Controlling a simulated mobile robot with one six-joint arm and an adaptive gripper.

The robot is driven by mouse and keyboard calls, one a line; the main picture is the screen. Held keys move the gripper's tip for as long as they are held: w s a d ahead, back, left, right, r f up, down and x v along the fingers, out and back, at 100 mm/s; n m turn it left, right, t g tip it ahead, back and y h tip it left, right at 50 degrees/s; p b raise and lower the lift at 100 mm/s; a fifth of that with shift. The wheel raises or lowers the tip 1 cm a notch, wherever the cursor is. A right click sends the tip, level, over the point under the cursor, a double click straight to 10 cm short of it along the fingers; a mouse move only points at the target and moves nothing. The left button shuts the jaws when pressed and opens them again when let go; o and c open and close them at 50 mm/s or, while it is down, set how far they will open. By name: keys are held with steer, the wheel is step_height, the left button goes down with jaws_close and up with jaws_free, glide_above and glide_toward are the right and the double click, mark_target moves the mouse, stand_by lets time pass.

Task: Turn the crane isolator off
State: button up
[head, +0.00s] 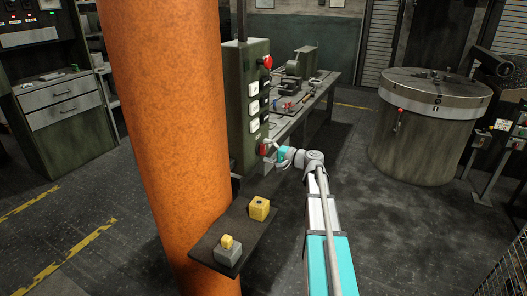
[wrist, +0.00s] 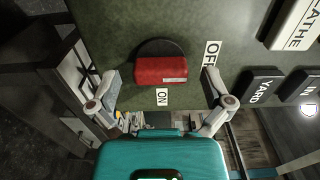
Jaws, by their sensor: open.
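The crane isolator is a red handle (wrist: 160,70) on a black round base (wrist: 160,47), low on the green control box (head: 245,100). It also shows in the head view as a small red knob (head: 264,149) beside my gripper (head: 276,153). An OFF label (wrist: 211,56) is right of the handle in the wrist view, and an ON label (wrist: 162,97) is below it. I cannot tell which label the handle points to. My gripper (wrist: 162,92) is open, with one finger on each side of the handle, apparently not touching it.
LATHE (wrist: 297,25), YARD (wrist: 258,86) and other plates sit close to the OFF side. A workbench (head: 318,92) is behind.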

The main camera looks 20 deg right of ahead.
steer(key=v, duration=1.1)
steer(key=shift+s, duration=0.1)
stand_by(0.5)
